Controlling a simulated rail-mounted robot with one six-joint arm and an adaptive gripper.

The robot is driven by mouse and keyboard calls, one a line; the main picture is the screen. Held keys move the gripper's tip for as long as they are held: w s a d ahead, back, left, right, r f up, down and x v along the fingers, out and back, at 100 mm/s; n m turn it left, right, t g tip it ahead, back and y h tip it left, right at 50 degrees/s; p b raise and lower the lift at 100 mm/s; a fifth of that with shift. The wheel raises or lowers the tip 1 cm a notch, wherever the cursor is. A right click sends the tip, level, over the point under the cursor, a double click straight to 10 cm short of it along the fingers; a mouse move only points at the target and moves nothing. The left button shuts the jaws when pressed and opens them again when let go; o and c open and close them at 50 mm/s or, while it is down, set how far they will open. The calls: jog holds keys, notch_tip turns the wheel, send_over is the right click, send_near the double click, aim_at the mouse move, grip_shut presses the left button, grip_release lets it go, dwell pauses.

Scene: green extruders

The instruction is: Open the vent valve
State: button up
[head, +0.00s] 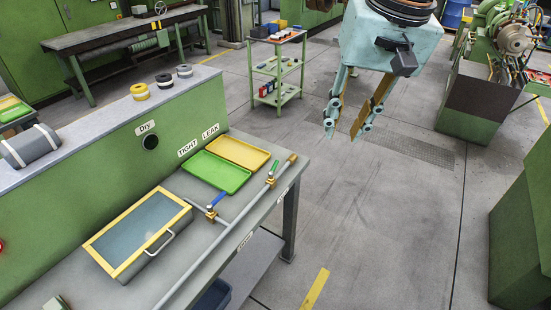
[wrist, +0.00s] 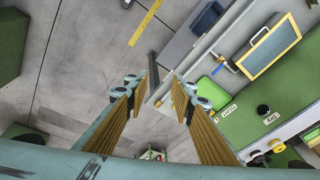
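A grey pipe (head: 232,228) runs along the front of the green bench. It carries a valve with a green lever (head: 274,166) near its far end and a valve with a blue lever (head: 218,199) on a side branch. Small labels sit on the bench's front edge, too small to read, so I cannot tell which valve is the vent. The blue lever (wrist: 219,70) also shows in the wrist view. My gripper (head: 343,127) is open and empty, hanging over the floor to the right of the bench, apart from both valves. Its two fingers (wrist: 163,92) spread apart in the wrist view.
The bench holds a glass-topped box with yellow frame (head: 98,254), a green tray (head: 212,185) marked TIGHT and a yellow tray (head: 262,157) marked LEAK. A grey cylinder (head: 30,145) and several rings lie on the ledge. A shelf cart (head: 275,68) stands behind. Floor beside the bench is clear.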

jog(key=w+a+f+p, duration=0.2)
jog(key=w+f, duration=0.1)
jog(key=w, duration=0.7)
jog(key=m+g+y+p, duration=0.1)
jog(key=m+g+p, duration=0.15)
jog(key=p, duration=0.25)
send_over(275, 165)
jog(key=d, duration=0.3)
notch_tip(275, 165, down, 21)
jog(key=shift+s+a+f+m+t, duration=0.15)
jog(key=shift+s+m+t, duration=0.1)
jog(key=shift+s, duration=0.2)
jog(key=shift+f, duration=0.15)
jog(key=shift+w+a+f+p, duration=0.15)
jog(key=shift+a+f, duration=0.25)
jog(key=shift+f, duration=1.8)
jog(key=shift+w+a+f+p, duration=0.15)
jog(key=shift+a+f, duration=0.25)
jog(key=shift+f, duration=1.8)
jog(key=shift+w+a+f+p, duration=0.15)
jog(key=shift+a+f, duration=0.25)
jog(key=shift+f, duration=1.8)
grip_shut()
